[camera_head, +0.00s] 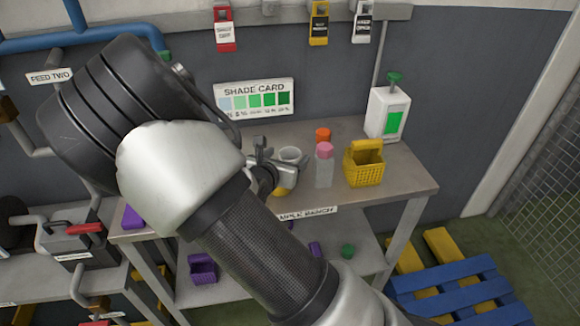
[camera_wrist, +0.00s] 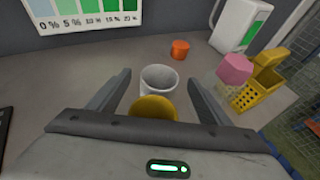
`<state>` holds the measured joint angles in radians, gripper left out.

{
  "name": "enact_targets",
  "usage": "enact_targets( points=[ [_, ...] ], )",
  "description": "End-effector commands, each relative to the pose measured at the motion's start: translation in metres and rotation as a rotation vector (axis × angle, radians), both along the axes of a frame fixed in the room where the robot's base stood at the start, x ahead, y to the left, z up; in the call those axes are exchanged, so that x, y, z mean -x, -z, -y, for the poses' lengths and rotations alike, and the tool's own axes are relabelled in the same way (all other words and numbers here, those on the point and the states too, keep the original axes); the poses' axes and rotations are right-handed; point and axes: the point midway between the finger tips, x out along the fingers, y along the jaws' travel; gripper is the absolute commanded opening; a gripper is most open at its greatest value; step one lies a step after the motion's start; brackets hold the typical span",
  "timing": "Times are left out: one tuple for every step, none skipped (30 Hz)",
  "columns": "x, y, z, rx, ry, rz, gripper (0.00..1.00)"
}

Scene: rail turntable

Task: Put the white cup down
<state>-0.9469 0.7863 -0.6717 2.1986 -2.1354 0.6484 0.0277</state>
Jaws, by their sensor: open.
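The white cup (camera_head: 290,155) is on the sample bench (camera_head: 408,182), its open rim facing up. In the wrist view the cup (camera_wrist: 159,77) is between the two fingers of my gripper (camera_wrist: 158,84), with a gap visible on each side. My gripper (camera_head: 277,166) is open around the cup. A yellow rounded thing (camera_wrist: 154,107) covers the cup's near lower side; I cannot tell whether it is part of the cup. The cup's base is hidden.
An orange pot (camera_head: 323,134), a clear bottle with a pink cap (camera_head: 324,168), a yellow basket (camera_head: 364,168) and a white dispenser (camera_head: 387,113) stand right of the cup. A shade card (camera_head: 253,99) is on the wall behind. The bench's right end is bare.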

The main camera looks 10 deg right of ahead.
Motion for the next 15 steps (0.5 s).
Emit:
enact_targets(
  points=[
    [-0.0057,0.0021,0.0041,0.001,0.003,0.003,0.73],
    [-0.008,0.0027,0.0055,0.0,0.003,0.004,0.73],
    [-0.0105,0.0037,0.0064,0.0,0.002,0.003,0.73],
    [-0.0116,0.0043,0.0068,0.001,0.001,0.002,0.73],
    [-0.0124,0.0047,0.0071,0.0,0.0,0.001,0.73],
    [-0.0128,0.0048,0.0073,0.0,0.0,0.001,0.73],
    [-0.0128,0.0048,0.0072,-0.001,0.001,0.002,0.73],
    [-0.0128,0.0047,0.0072,-0.001,0.001,0.002,0.73],
    [-0.0127,0.0045,0.0071,-0.001,0.001,0.002,0.73],
    [-0.0126,0.0045,0.0071,-0.001,0.001,0.002,0.73],
    [-0.0126,0.0046,0.0071,-0.001,0.001,0.002,0.73],
    [-0.0126,0.0045,0.007,-0.001,0.001,0.002,0.68],
    [-0.0126,0.0045,0.007,-0.001,0.001,0.002,0.63],
    [-0.0126,0.0045,0.007,-0.001,0.001,0.002,0.57],
    [-0.0125,0.0044,0.007,-0.001,0.001,0.002,0.51]
  ],
)
